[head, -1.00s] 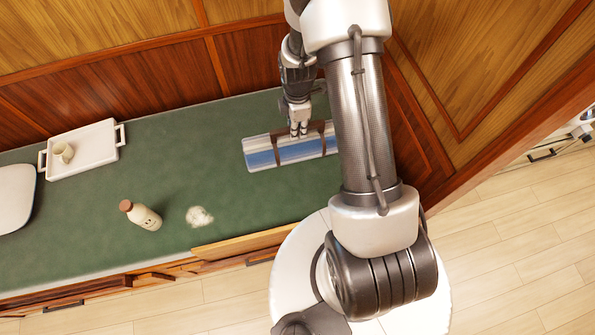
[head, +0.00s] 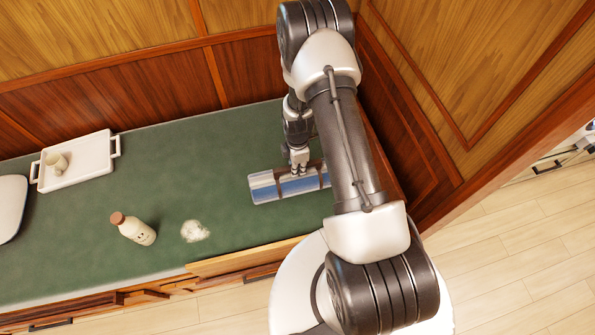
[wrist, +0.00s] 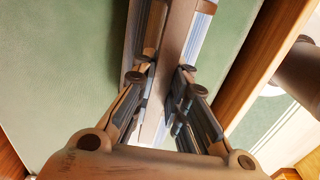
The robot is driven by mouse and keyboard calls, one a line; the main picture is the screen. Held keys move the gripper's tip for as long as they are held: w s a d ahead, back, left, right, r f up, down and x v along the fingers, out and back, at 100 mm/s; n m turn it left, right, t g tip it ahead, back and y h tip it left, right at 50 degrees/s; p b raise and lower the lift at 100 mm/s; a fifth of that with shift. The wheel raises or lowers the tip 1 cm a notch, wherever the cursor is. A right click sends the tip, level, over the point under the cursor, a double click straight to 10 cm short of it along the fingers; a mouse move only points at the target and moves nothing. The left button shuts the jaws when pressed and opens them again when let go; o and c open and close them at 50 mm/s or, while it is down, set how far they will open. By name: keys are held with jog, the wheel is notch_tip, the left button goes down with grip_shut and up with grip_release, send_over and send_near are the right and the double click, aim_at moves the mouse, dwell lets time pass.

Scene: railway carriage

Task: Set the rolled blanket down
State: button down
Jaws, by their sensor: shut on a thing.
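The rolled blanket (head: 262,187), striped blue, white and grey with brown straps, is over the right part of the green bunk top (head: 225,150). My gripper (head: 299,168) points down and is shut on the blanket near its middle. In the wrist view the blanket (wrist: 205,32) runs between the fingers of my gripper (wrist: 163,82), across a brown strap, with green surface on its left and right. Its right end is partly behind my arm in the head view. I cannot tell whether its underside touches the bunk.
A white tray (head: 88,172) with a cup (head: 57,162) stands at the back left. A bottle with a brown cap (head: 137,231) and a whitish patch (head: 194,231) are left of the blanket. A wooden ledge (head: 240,259) edges the front. Wood panelling closes the back and right.

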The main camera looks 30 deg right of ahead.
jog(key=shift+f+b, duration=0.3)
jog(key=shift+f, duration=1.2)
jog(key=shift+f, duration=0.15)
jog(key=c, duration=1.6)
grip_release()
